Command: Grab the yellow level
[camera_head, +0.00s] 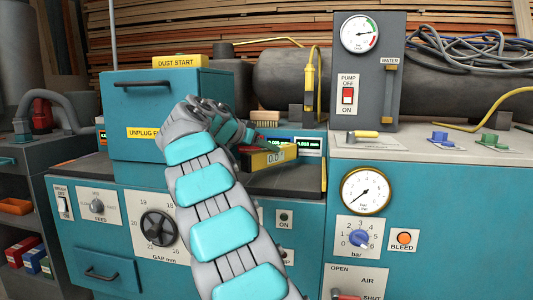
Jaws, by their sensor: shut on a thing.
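The yellow level (258,162) shows a small display reading about 0.0 on its near end. It is at the dark worktop of the teal machine, right of the teal drawer box. My gripper (254,144) is at the level's upper left side and shut on it. My grey and teal arm reaches up from the bottom and hides part of the worktop and the box. The fingertips are small and partly hidden by the wrist. I cannot tell whether the level touches the worktop.
The teal box (140,100) with a black handle stands close on the left. A digital readout (308,146) and a small brush (265,117) are behind. The gauge panel (366,75) rises on the right.

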